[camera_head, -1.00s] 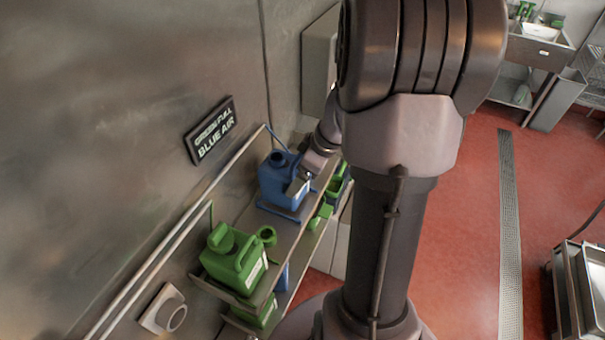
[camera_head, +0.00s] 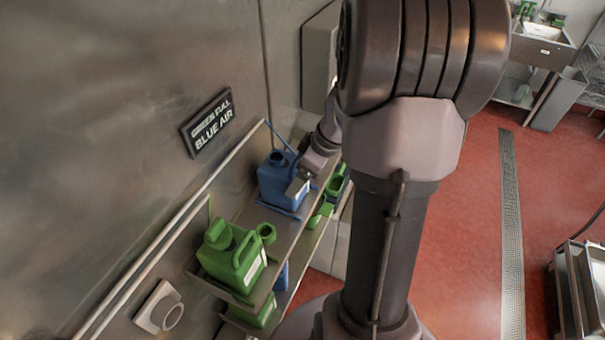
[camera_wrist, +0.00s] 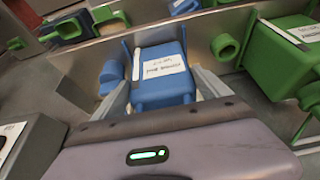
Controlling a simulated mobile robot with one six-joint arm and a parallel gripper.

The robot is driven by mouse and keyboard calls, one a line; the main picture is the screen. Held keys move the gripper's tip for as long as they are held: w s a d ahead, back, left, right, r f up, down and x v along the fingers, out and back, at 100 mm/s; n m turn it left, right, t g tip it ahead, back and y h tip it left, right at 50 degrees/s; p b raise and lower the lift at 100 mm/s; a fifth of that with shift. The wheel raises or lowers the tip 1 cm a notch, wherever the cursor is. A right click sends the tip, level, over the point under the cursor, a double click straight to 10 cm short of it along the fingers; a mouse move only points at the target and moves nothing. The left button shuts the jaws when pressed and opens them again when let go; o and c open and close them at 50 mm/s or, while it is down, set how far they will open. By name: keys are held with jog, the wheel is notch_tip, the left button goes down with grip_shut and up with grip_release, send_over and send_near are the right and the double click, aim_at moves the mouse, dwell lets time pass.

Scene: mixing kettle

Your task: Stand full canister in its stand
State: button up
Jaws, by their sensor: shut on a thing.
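A blue canister (camera_head: 277,186) stands upright at the blue stand (camera_head: 279,209) on the upper wall shelf. My gripper (camera_head: 301,184) is shut on this canister from its right side. The wrist view shows the blue canister (camera_wrist: 161,76), with its white label, between the two fingers of my gripper (camera_wrist: 163,92). I cannot tell whether its base rests fully in the stand. A green canister (camera_head: 232,257) stands on the same shelf, nearer to the camera; part of it also shows at the right of the wrist view (camera_wrist: 278,62).
A sign (camera_head: 208,124) on the wall reads "GREEN FULL, BLUE AIR". A green ring-shaped part (camera_head: 266,233) is between the two canisters. More green and blue items (camera_head: 262,312) are on a lower shelf. A rail (camera_head: 165,241) runs along the wall.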

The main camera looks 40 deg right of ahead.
jog(key=shift+f+b, duration=0.15)
jog(key=shift+b, duration=0.25)
jog(key=o, duration=1.9)
jog(key=shift+c, duration=1)
jog(key=p+v, duration=0.3)
jog(key=v, duration=0.4)
